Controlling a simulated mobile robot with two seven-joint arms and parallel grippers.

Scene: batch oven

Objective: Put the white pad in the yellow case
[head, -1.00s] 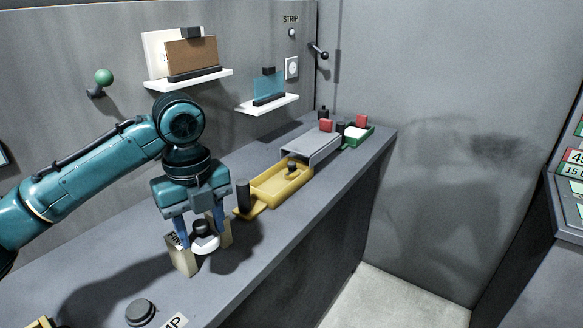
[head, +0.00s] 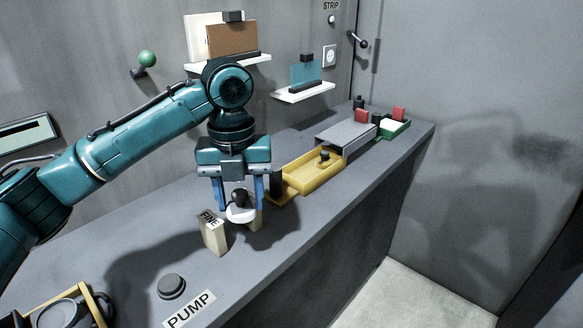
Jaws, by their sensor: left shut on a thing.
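The white pad (head: 236,217) is a round white disc with a black knob on top. My left gripper (head: 239,206) is shut on it, one finger on each side, and appears to hold it a little above the counter. The pad is between two beige blocks, the nearer marked FINE (head: 213,236), the other (head: 257,219) partly hidden by a finger. The yellow case (head: 333,177) lies to the right and farther back, open on top, with a small dark knob (head: 324,155) inside. A dark upright post (head: 276,183) stands at its near end. My right gripper is out of view.
A grey cover (head: 345,134) adjoins the case's far end. Beyond it is a green tray (head: 399,131) with red and white pieces. A round dark button (head: 171,286) and a PUMP label (head: 189,310) lie in front. Wall shelves (head: 304,93) are behind.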

